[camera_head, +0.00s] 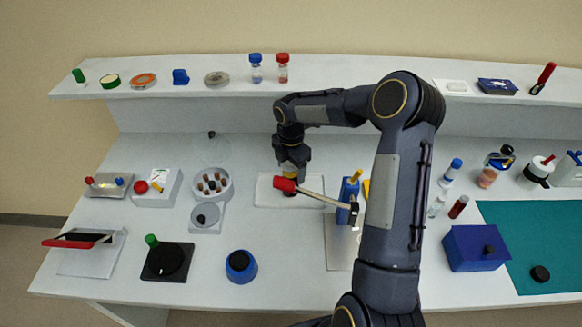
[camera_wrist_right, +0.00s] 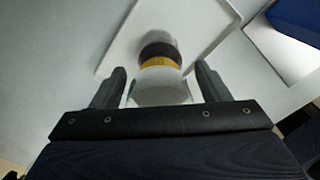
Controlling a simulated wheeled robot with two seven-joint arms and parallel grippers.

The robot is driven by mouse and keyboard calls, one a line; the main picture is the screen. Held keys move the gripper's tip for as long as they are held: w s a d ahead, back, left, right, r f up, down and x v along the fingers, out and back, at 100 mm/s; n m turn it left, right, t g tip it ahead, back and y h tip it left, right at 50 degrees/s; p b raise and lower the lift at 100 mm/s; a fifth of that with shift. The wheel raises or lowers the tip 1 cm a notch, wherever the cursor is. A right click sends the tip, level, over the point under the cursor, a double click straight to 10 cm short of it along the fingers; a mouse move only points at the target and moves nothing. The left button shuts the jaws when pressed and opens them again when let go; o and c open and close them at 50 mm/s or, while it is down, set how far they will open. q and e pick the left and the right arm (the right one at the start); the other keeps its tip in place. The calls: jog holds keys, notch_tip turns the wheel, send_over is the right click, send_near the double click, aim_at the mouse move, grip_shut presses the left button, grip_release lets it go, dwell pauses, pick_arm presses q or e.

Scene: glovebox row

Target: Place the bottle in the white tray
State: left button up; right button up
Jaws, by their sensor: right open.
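The bottle (camera_wrist_right: 160,78) has a pale top, a yellow band and a dark part. It stands in the white tray (camera_head: 262,192), whose rim also shows in the wrist view (camera_wrist_right: 117,42). In the head view the bottle (camera_head: 292,168) is partly hidden by my right gripper (camera_head: 291,172) and a red-handled tool in front. My right gripper, also in the wrist view (camera_wrist_right: 158,85), is open, with one finger on each side of the bottle and gaps visible between. My left gripper is not in view.
The red-handled tool (camera_head: 284,184) reaches across the tray's front edge. A blue container (camera_head: 348,196) stands right of the tray. A round white rack (camera_head: 212,184) is to its left, and a blue round pot (camera_head: 240,265) is in front.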

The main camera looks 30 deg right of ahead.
notch_tip(320, 180, up, 5)
jog(key=p, duration=0.3)
jog(key=shift+f, duration=0.15)
notch_tip(320, 180, up, 8)
jog(key=shift+f, duration=0.2)
jog(key=s+a+r+m+t, duration=0.1)
jog(key=s+a+r+m, duration=0.2)
jog(key=s+r+m, duration=0.3)
jog(key=s+a+r+m+t, duration=0.1)
jog(key=s+a+r+m, duration=0.2)
jog(key=s, duration=0.5)
jog(key=s+a+f+m+t+y, duration=0.1)
jog(key=s+a+m+y, duration=0.1)
jog(key=s+m, duration=0.4)
jog(key=s+a+f+m+t+y, duration=0.1)
jog(key=s+a+m+t, duration=0.1)
jog(key=s+a+m, duration=0.2)
jog(key=s+m, duration=0.3)
jog(key=s, duration=0.2)
jog(key=shift+s+t+y, duration=0.15)
jog(key=shift+t+y, duration=0.15)
jog(key=shift+y, duration=0.1)
